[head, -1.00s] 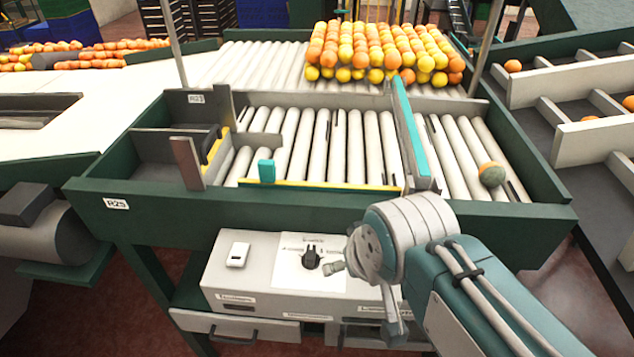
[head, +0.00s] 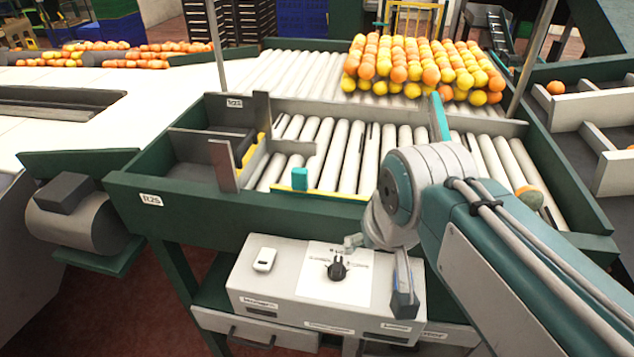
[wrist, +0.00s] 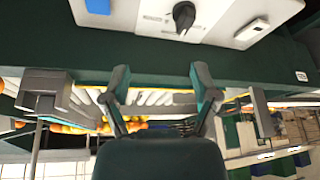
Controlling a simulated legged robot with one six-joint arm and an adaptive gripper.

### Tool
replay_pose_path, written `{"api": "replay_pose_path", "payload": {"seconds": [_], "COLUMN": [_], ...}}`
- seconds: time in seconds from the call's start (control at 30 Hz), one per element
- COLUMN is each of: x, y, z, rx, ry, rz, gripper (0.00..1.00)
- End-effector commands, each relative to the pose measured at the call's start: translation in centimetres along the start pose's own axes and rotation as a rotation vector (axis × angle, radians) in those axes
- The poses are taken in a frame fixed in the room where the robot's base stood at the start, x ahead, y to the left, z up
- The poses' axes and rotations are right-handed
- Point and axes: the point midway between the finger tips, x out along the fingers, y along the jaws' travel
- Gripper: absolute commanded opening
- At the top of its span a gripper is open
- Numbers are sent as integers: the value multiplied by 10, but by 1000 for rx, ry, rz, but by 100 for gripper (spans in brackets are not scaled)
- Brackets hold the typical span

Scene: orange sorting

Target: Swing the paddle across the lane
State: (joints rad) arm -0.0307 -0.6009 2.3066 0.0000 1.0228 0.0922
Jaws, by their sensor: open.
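A long upright board with a teal top edge (head: 438,118), which looks like the paddle, stands along the rollers of the lane (head: 340,155). My arm hides its near part in the head view. My gripper (head: 380,270) hangs in front of the green frame, beside the control box and apart from the board. In the wrist view, my gripper (wrist: 160,82) has its two fingers spread with nothing between them. The wrist picture is upside down.
A grey control box (head: 290,285) with a black knob (head: 337,270) sits below the lane. A grey upright plate (head: 222,165) stands at the lane's left end. Many oranges (head: 420,68) lie behind. A greenish fruit (head: 530,197) rests on the right rollers.

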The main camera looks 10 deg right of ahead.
Motion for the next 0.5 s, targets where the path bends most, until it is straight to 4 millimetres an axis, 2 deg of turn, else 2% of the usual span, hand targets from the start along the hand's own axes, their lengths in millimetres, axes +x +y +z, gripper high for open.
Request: {"api": "replay_pose_path", "payload": {"seconds": [0.03,0.1,0.3,0.5], "x": [-5,-12,-23,-22], "y": [-6,-12,-34,-60], "z": [-19,-40,-99,-151], "rx": [18,50,137,221], "ry": [-31,-70,-182,-288], "rz": [-2,-1,13,45], "gripper": [77,77,77,77]}}
